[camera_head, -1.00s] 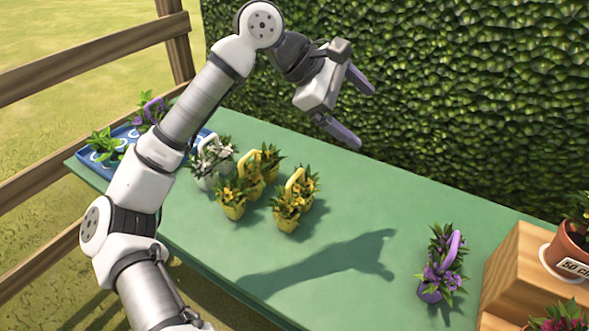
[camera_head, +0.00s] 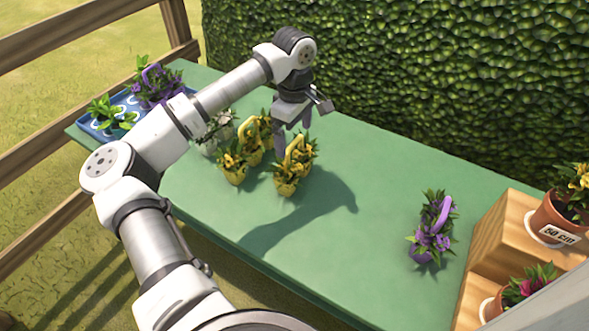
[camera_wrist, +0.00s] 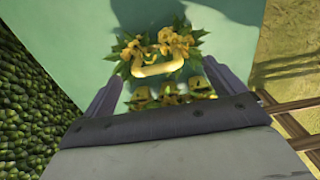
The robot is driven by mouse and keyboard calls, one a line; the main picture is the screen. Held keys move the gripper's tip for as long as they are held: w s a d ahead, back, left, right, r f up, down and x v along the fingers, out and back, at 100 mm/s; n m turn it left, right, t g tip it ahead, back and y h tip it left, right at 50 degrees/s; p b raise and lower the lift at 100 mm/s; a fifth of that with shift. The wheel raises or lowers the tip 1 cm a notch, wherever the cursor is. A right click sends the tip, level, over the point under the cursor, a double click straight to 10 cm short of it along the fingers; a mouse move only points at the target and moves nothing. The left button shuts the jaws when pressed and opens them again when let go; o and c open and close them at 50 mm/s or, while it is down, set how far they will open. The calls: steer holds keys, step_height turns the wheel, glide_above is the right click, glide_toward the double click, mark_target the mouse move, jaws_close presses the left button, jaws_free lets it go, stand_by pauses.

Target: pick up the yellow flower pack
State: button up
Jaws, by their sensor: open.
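Two yellow flower packs, each with a yellow handle, stand on the green table (camera_head: 375,165). The right-hand yellow flower pack (camera_head: 287,186) is below my gripper in the head view. The left-hand yellow flower pack (camera_head: 233,173) stands beside it. My gripper (camera_head: 291,142) is open, points down and is empty, just above the right-hand pack. In the wrist view one pack with its yellow handle (camera_wrist: 158,69) lies beyond and between the open fingers (camera_wrist: 165,85). More yellow flowers (camera_wrist: 165,97) show close to the gripper's palm, partly hidden by it.
A white flower pack (camera_head: 213,135) stands left of the yellow ones, partly behind my arm. A purple flower pack (camera_head: 433,232) is at the right. A blue tray (camera_head: 92,133) holds plants at the far left. A wooden stand (camera_head: 497,237) with pots and a hedge (camera_head: 420,70) border the table.

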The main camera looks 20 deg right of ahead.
mark_target(294, 141)
steer(key=shift+w+d+f+p, duration=0.1)
steer(key=shift+f+p, duration=0.45)
steer(key=shift+f, duration=0.75)
steer(key=shift+w+d+f+p, duration=0.1)
steer(key=shift+f+p, duration=0.4)
steer(key=shift+f, duration=0.75)
steer(key=c, duration=1.6)
steer(key=shift+r, duration=0.1)
